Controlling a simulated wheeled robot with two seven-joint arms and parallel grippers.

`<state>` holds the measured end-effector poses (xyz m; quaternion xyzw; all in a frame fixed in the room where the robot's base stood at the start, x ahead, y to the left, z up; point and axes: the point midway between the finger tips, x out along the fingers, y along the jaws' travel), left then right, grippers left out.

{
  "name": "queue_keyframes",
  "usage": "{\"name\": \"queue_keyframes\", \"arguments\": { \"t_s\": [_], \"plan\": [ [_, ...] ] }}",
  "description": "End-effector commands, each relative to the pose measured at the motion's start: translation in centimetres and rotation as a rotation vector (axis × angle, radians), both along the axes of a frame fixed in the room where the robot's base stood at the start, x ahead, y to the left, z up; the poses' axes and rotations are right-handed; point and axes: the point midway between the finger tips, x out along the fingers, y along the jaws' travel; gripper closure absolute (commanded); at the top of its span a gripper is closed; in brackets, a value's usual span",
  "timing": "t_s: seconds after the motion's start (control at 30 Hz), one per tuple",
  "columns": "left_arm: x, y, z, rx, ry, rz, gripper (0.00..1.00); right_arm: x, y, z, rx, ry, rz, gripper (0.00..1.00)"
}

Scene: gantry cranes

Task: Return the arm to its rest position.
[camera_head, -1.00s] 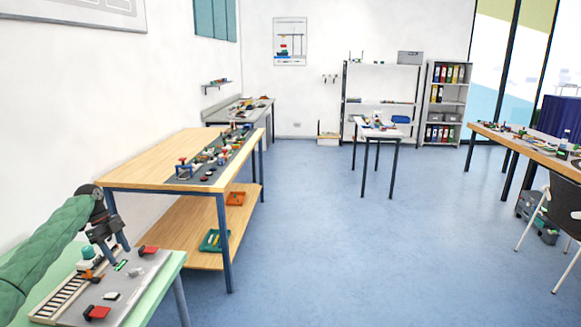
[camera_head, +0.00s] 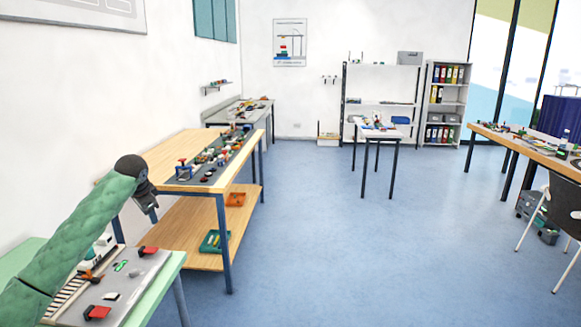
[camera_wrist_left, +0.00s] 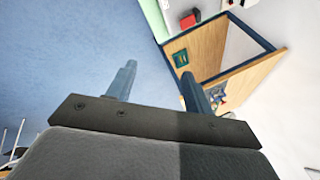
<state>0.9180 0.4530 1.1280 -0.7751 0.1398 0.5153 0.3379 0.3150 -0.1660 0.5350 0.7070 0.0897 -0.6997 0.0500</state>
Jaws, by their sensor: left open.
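My left arm, in a green sleeve, comes in from the left in the head view. My left gripper (camera_head: 150,210) is raised above the right edge of the green table, in front of the wooden bench. In the left wrist view its two fingers (camera_wrist_left: 157,85) are spread apart with nothing between them, over blue floor. My right gripper is not in view.
The green table (camera_head: 150,300) at lower left carries a grey board (camera_head: 125,290) with red and black parts. A wooden bench (camera_head: 150,172) with a lower shelf stands behind it. A green tray (camera_head: 212,241) lies on that shelf. Blue floor (camera_head: 330,240) is clear to the right.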

Motion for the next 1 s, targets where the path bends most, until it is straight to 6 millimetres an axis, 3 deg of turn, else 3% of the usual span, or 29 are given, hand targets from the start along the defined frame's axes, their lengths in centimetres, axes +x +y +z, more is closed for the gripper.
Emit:
{"name": "queue_keyframes", "arguments": {
  "t_s": [0.03, 0.1, 0.4, 0.7, 1.0],
  "plan": [
    [-0.5, -2.5, -0.4, -0.003, -0.048, 0.015, 0.48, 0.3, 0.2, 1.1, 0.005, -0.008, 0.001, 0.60],
    [-1.5, -5.6, -0.9, -0.015, -0.116, 0.049, 0.48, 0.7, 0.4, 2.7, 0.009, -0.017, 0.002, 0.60],
    [-7.7, -15.7, -5.5, -0.108, -0.304, 0.123, 0.48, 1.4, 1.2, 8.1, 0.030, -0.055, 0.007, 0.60],
    [-15.6, -21.7, -11.2, -0.205, -0.370, 0.151, 0.48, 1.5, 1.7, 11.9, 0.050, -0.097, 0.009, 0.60],
    [-23.9, -25.1, -17.0, -0.278, -0.358, 0.175, 0.48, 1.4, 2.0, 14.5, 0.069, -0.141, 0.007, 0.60]
  ]
}}
